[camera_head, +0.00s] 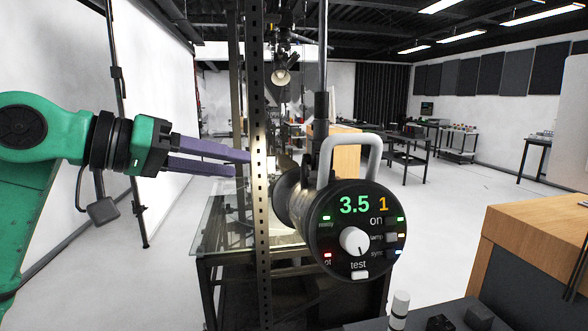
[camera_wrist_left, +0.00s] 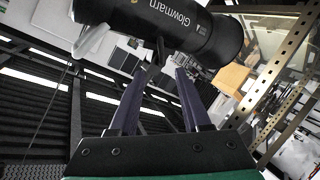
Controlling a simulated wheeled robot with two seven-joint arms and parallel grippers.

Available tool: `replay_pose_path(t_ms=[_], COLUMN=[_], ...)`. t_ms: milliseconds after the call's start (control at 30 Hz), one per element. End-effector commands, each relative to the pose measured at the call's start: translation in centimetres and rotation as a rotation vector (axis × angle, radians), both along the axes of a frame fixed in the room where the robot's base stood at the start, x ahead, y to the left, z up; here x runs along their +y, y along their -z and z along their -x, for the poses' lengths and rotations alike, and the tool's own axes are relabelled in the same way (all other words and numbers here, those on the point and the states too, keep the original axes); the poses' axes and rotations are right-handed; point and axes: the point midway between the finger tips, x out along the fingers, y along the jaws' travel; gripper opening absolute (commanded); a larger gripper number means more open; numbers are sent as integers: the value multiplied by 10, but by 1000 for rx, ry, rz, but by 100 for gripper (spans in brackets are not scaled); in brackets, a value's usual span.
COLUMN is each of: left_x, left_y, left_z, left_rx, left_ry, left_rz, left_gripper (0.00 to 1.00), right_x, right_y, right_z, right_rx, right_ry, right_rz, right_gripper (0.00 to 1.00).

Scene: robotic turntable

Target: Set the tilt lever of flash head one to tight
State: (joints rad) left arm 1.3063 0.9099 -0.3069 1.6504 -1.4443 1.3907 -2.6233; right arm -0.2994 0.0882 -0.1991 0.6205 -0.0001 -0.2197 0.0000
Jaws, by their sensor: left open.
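Flash head one (camera_head: 345,232) is a black cylinder with a lit panel reading 3.5 and 1. It hangs on a pole in the middle of the head view, with a pale loop handle on top. In the left wrist view its barrel (camera_wrist_left: 165,25) crosses the top. My left gripper (camera_head: 243,164) has purple fingers and comes in from the left at the head's far side, behind a perforated upright. Its jaws are open and empty. A small dark part (camera_wrist_left: 161,50) under the barrel shows beyond the fingertips; I cannot tell if it is the tilt lever or its setting.
The perforated metal upright (camera_head: 260,215) stands close in front of my left fingertips. A glass-topped table (camera_head: 215,222) lies behind it. A wooden cabinet (camera_head: 535,225) is at the right, and a dark surface with small items (camera_head: 440,320) is at the bottom. Open floor lies between.

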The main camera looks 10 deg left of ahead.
Motion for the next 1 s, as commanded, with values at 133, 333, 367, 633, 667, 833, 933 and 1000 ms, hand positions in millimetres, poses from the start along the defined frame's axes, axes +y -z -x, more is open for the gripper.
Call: replay_pose_path(t_ms=[133, 333, 367, 633, 667, 833, 933, 1000], left_x=[-27, -66, -71, -94, -95, -95, -94, -94], left_y=[6, 20, 23, 38, 39, 39, 39, 39], left_z=[-22, -56, -60, -82, -82, -82, -82, -82], left_rx=[5, 6, 6, 4, 3, 3, 3, 3], left_ry=[7, 7, 7, 4, 4, 4, 4, 4], left_rz=[5, 10, 10, 9, 9, 9, 9, 9], left_gripper=[48, 48, 48, 48, 48, 48, 13, 0], right_x=[6, 13, 12, 7, 7, 7, 6, 6], right_y=[-16, -37, -40, -50, -50, -49, -49, -49], right_z=[4, 4, 4, 3, 2, 1, 1, 1], right_rx=[6, 6, 6, 4, 4, 2, 2, 2], right_ry=[2, 3, 3, 1, 1, 2, 2, 1], right_rz=[-8, -18, -17, -9, -9, -9, -9, -8], right_gripper=[48, 48, 48, 48, 48, 48, 48, 48])
